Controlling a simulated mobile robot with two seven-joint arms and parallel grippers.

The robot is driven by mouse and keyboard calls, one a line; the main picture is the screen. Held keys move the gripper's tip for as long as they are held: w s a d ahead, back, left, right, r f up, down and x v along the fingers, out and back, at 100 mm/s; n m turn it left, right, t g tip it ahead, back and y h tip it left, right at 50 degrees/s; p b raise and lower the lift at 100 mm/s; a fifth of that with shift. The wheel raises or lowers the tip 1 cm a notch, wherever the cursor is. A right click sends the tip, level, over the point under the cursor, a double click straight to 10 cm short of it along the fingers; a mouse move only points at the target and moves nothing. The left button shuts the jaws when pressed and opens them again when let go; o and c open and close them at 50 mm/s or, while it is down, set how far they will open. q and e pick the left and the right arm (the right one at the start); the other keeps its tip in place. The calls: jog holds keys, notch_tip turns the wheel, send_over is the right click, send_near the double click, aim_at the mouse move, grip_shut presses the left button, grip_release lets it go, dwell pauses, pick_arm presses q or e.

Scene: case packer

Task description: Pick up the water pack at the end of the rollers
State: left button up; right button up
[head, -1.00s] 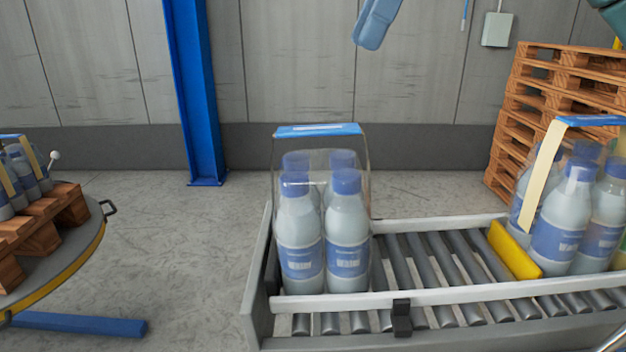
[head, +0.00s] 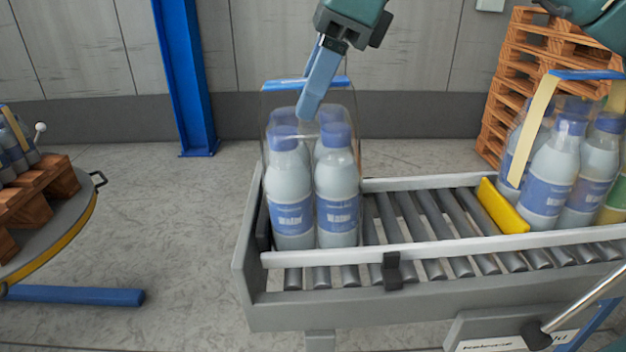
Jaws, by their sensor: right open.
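The water pack (head: 315,190) stands upright at the left end of the roller conveyor. It is several blue-capped bottles in clear wrap with a blue carry strap (head: 285,85) across the top. My right gripper (head: 308,108) comes down from the top over the pack, its blue fingers in front of the strap and near the caps. It is open, though the fingers overlap in this view. I cannot tell whether it touches the strap or wrap. My left gripper is not in view.
A yellow stop block (head: 502,206) lies across the rollers (head: 440,222), with another water pack (head: 560,170) to its right. Wooden pallets (head: 505,85) are stacked behind. A round table (head: 70,235) carries a pallet with bottles at left. A blue post (head: 183,80) stands behind.

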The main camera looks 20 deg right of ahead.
grip_shut()
jog(key=shift+r, duration=0.25)
dwell(0.5)
